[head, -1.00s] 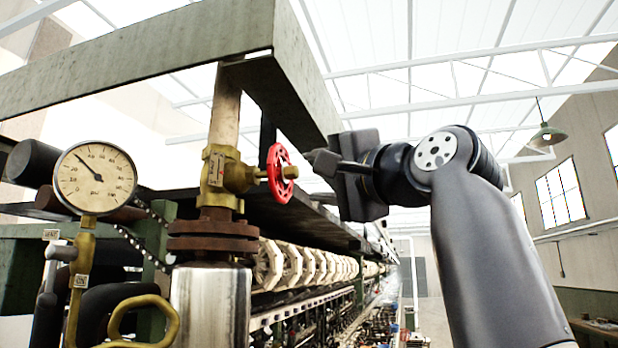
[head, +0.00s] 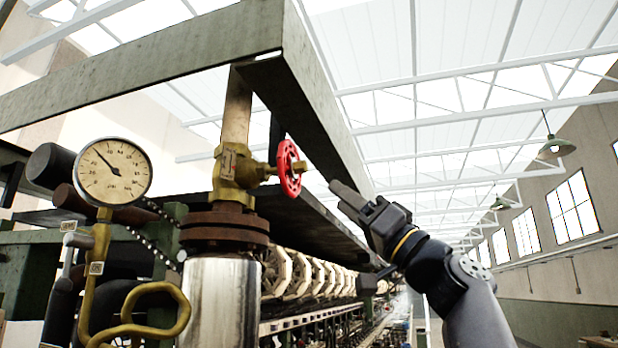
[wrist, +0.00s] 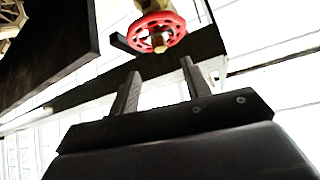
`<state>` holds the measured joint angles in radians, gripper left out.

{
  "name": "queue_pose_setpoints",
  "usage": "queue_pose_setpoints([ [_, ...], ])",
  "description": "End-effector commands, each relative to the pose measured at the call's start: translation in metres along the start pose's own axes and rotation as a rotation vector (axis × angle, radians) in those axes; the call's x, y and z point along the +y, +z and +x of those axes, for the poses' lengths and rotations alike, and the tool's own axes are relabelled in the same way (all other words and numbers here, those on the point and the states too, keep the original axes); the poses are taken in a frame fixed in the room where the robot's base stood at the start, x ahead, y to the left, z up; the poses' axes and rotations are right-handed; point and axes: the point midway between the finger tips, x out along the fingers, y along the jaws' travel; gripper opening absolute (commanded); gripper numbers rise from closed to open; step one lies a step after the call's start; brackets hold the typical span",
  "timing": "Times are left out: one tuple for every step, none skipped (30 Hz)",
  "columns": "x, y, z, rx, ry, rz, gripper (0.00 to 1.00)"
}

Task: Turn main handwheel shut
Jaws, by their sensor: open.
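The red main handwheel (head: 289,168) sits on the right end of a brass valve (head: 236,170) on a vertical pipe, seen nearly edge-on in the head view. In the wrist view the handwheel (wrist: 157,32) shows its spoked face and hub, beyond the fingertips and near the top edge. My gripper (head: 340,194) is to the right of the wheel and a little lower, pointing up and left toward it, with a gap between. In the wrist view its two fingers (wrist: 160,70) stand apart with nothing between them.
A green-grey beam (head: 310,100) runs above the valve and back along the machine. A row of pale reels (head: 300,272) lies below. The space right of my arm is open.

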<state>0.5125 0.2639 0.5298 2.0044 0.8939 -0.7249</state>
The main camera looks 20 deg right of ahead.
Motion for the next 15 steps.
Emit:
queue_pose_setpoints([
  [0.002,-0.001,-0.002,0.010,-0.003,-0.011,0.45],
  [0.003,-0.001,-0.002,0.015,-0.006,-0.016,0.45],
  [0.003,-0.002,-0.002,0.019,-0.007,-0.021,0.45],
  [0.003,-0.003,-0.001,0.021,-0.008,-0.023,0.45],
  [0.003,-0.003,0.001,0.022,-0.008,-0.024,0.45],
  [0.003,-0.004,0.004,0.023,-0.009,-0.025,0.45],
  [0.003,-0.004,0.007,0.023,-0.009,-0.024,0.45],
  [0.003,-0.005,0.011,0.023,-0.009,-0.023,0.45],
  [0.003,-0.005,0.016,0.022,-0.010,-0.022,0.45],
  [0.002,-0.006,0.021,0.022,-0.010,-0.023,0.45],
  [0.002,-0.006,0.026,0.021,-0.010,-0.023,0.45],
  [0.001,-0.006,0.033,0.021,-0.010,-0.023,0.45],
  [0.002,-0.007,0.037,0.022,-0.010,-0.023,0.45],
  [0.001,-0.007,0.042,0.021,-0.010,-0.023,0.45],
  [0.001,-0.007,0.049,0.021,-0.011,-0.022,0.45],
])
